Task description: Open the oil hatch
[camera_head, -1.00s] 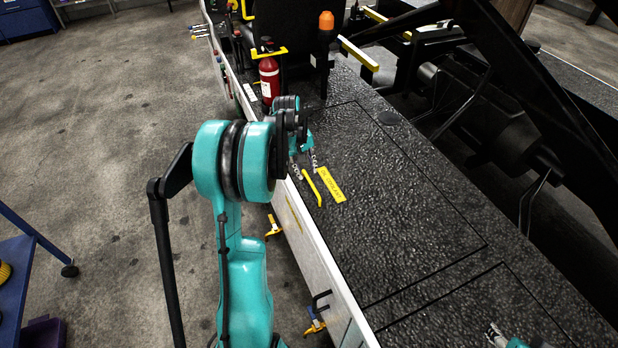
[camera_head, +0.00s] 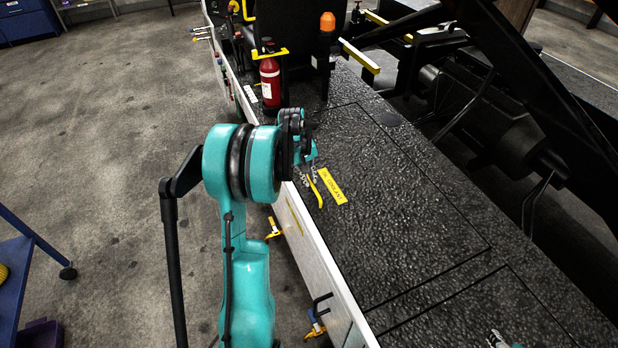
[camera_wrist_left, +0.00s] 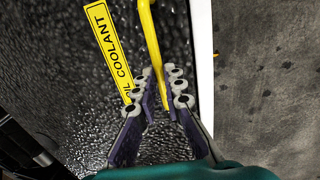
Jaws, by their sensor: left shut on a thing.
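The oil hatch (camera_head: 400,225) is a black textured panel, outlined by a thin seam and lying flush in the loader's deck. A yellow label (camera_head: 332,187) lies on it; in the left wrist view the label (camera_wrist_left: 108,45) reads "...L COOLANT". A thin yellow handle (camera_head: 322,188) lies beside the label near the deck's edge. My left gripper (camera_head: 309,177) is shut on the handle; in the left wrist view its fingers (camera_wrist_left: 162,100) are on both sides of the handle (camera_wrist_left: 150,35). My right gripper (camera_head: 496,340) is partly cut off at the bottom right; its jaws are unclear.
A red fire extinguisher (camera_head: 270,80) and an orange beacon (camera_head: 327,22) stand at the deck's far end. Black beams (camera_head: 520,70) rise on the right. Yellow latches (camera_head: 273,230) stick out from the white side wall. Grey floor (camera_head: 110,150) is open on the left.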

